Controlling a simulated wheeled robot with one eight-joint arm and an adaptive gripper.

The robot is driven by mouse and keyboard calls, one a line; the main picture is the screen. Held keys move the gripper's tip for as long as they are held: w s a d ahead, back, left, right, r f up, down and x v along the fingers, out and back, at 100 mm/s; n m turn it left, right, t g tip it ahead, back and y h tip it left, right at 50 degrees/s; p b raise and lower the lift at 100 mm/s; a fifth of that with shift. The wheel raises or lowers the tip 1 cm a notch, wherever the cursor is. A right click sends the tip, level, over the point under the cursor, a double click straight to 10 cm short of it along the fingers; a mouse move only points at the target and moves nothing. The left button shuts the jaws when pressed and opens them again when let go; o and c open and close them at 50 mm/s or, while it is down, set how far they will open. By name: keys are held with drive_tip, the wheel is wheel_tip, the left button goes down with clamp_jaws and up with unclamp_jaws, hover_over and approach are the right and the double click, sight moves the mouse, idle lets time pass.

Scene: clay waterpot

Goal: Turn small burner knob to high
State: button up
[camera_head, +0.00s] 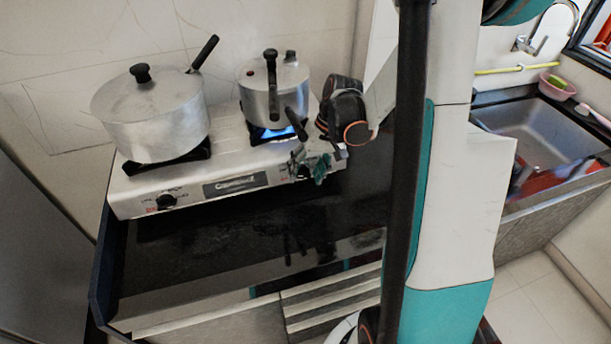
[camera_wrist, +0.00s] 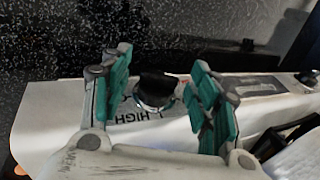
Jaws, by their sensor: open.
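The white two-burner stove (camera_head: 228,180) stands on the dark counter. A black knob (camera_wrist: 156,88) on its front panel shows in the wrist view between my gripper's two teal finger pads, with the word HIGH printed beside it. My gripper (camera_wrist: 163,97) is open around this knob, with a visible gap on each side. In the head view my gripper (camera_head: 309,168) is at the right end of the stove front and largely hides this knob. A blue flame burns under the smaller pot (camera_head: 285,95) on the right burner.
A large lidded pot (camera_head: 155,115) stands on the left burner, and another black knob (camera_head: 166,201) is below it. The smaller pot's handle (camera_head: 296,124) points forward, close to my wrist. The counter (camera_head: 200,250) before the stove is clear. A sink (camera_head: 540,140) is at right.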

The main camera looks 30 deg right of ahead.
drive_tip(key=shift+a+f, duration=0.1)
drive_tip(key=shift+f, duration=0.2)
drive_tip(key=c, duration=1.1)
